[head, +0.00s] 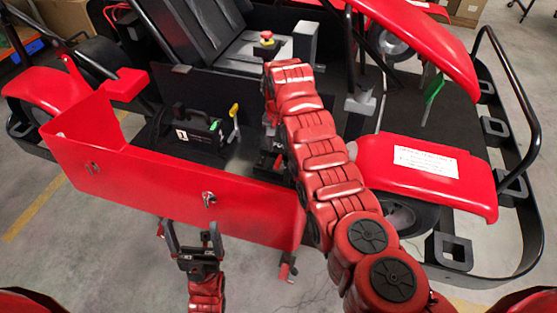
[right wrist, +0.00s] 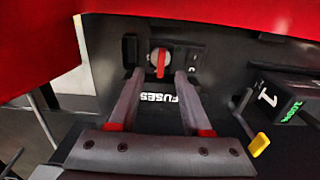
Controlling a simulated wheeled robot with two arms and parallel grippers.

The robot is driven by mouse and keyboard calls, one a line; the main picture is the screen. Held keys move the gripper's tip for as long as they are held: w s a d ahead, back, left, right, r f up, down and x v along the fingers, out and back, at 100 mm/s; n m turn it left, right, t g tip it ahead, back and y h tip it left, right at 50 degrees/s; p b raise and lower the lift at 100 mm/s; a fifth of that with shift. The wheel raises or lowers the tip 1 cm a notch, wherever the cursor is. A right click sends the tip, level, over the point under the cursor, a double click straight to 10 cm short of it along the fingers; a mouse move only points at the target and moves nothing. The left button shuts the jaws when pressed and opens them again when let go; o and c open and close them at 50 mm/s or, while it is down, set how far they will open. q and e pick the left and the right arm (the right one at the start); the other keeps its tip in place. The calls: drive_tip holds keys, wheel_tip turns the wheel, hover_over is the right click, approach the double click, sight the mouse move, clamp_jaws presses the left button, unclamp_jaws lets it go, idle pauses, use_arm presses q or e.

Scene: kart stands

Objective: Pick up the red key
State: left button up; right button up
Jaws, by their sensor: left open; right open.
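The red key (right wrist: 160,62) sits in a round silver switch on a dark panel, above the white word FUSES, in the right wrist view. My right gripper (right wrist: 158,76) is open, with its two fingertips to the left and right of the switch. I cannot tell whether they touch it. In the head view the key is hidden by my right arm, which reaches down into the kart. My left gripper (head: 189,230) is open and empty in front of the red side panel (head: 165,190).
A black box marked 1 (head: 200,130) with a yellow lever (head: 234,115) stands left of my right arm; the box also shows in the right wrist view (right wrist: 270,100). A red emergency button (head: 266,36) is behind. Red bodywork (right wrist: 200,14) overhangs the switch panel.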

sight(278, 160)
drive_tip(key=shift+s+a+f+p, duration=0.1)
drive_tip(key=shift+s+f+p, duration=0.05)
drive_tip(key=shift+f+p, duration=0.8)
drive_tip(key=shift+f+b, duration=0.55)
drive_tip(key=shift+f, duration=0.8)
clamp_jaws()
